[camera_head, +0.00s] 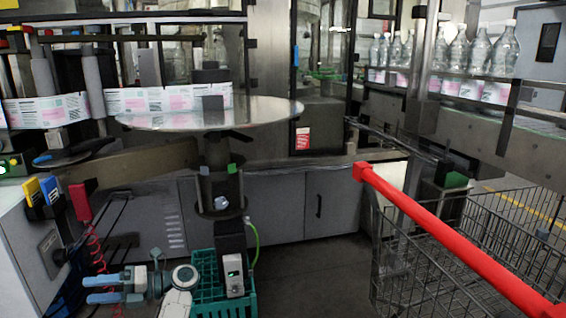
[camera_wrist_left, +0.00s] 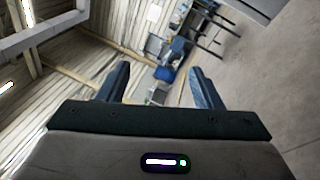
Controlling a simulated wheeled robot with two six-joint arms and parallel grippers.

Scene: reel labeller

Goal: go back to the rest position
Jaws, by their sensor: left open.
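My left gripper (camera_head: 88,289) is at the lower left of the head view. Its two blue fingers point left and are spread apart with nothing between them. In the left wrist view the open fingers (camera_wrist_left: 158,70) also show empty, with a tilted, distant view of a wall and floor beyond them. The gripper is in front of the labelling machine, to the left of the teal crate (camera_head: 208,296). My right gripper is not in either view.
A wire cart (camera_head: 405,265) with a red handle (camera_head: 450,236) stands at the right. Bottles (camera_head: 480,52) line the conveyor behind it. Bare floor (camera_head: 315,275) lies between crate and cart.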

